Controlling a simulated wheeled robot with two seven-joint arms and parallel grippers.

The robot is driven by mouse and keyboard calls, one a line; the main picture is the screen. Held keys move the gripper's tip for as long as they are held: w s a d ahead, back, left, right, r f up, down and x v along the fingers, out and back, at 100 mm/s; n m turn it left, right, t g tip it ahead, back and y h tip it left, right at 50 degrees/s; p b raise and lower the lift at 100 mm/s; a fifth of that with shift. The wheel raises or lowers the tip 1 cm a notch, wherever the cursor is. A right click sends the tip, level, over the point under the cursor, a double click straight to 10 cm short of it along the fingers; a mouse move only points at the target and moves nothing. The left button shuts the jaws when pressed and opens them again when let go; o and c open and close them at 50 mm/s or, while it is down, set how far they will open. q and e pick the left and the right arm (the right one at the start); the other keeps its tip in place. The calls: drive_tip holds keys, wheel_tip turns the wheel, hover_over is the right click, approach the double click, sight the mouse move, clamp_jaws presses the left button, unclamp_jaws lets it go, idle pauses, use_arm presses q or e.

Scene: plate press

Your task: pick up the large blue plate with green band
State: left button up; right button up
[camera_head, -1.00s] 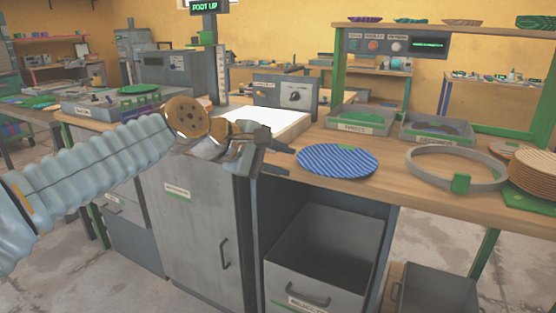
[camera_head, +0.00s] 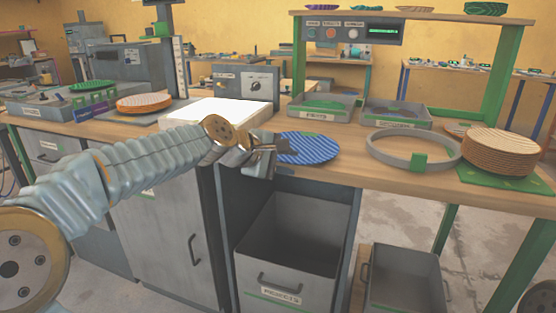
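The large blue plate (camera_head: 312,148) has fine stripes and lies flat on the wooden bench near its front edge, in the middle of the head view. Little of a green band can be made out on it. My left gripper (camera_head: 284,159) reaches in from the left and is at the plate's left edge. Its fingers look parted, one higher and one lower, and they overlap the rim in the picture. I cannot tell whether they touch the plate. The gripper hides the plate's left end. My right gripper is not in view.
A grey ring (camera_head: 375,150) with a green block lies right of the plate, beside a stack of brown plates (camera_head: 502,155). Two grey bins (camera_head: 325,113) stand behind. A bright white panel (camera_head: 220,113) and an orange plate (camera_head: 144,102) are left. An open drawer (camera_head: 290,240) is below.

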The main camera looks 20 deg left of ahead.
use_arm(q)
clamp_jaws()
idle(0.4)
